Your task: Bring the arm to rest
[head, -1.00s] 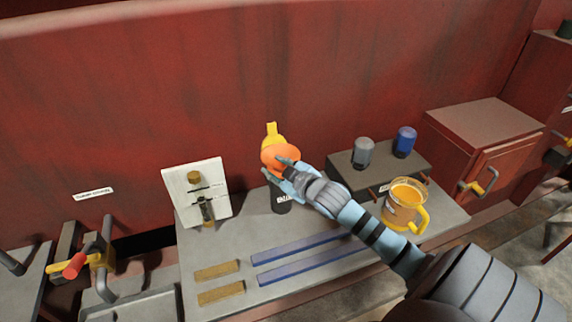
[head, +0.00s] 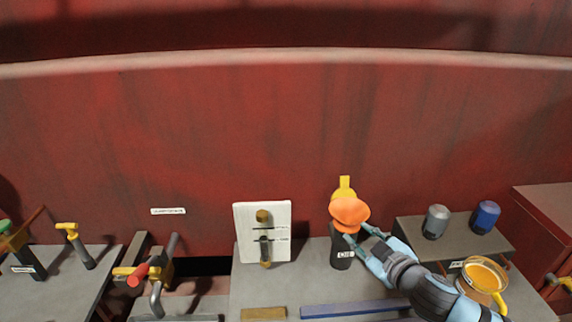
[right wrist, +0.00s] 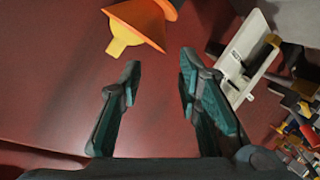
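An orange funnel-like piece (head: 350,213) with a yellow tab (head: 344,186) stands on top of a dark labelled bottle (head: 340,254) on the grey bench (head: 300,284). My right gripper (head: 357,236) is just right of the bottle, below the orange rim. In the right wrist view its two fingers (right wrist: 160,68) are spread with nothing between them. The orange piece (right wrist: 142,22) shows beyond the fingertips, apart from them in that picture. Whether a finger touches the bottle cannot be told. My left gripper is not in view.
A white panel (head: 280,215) with a brass knob stands left of the bottle. A grey canister (head: 436,222), a blue canister (head: 484,217) and a yellow-handled jug (head: 480,281) are at the right. A red-handled valve (head: 141,272) is at the left. The red wall rises behind.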

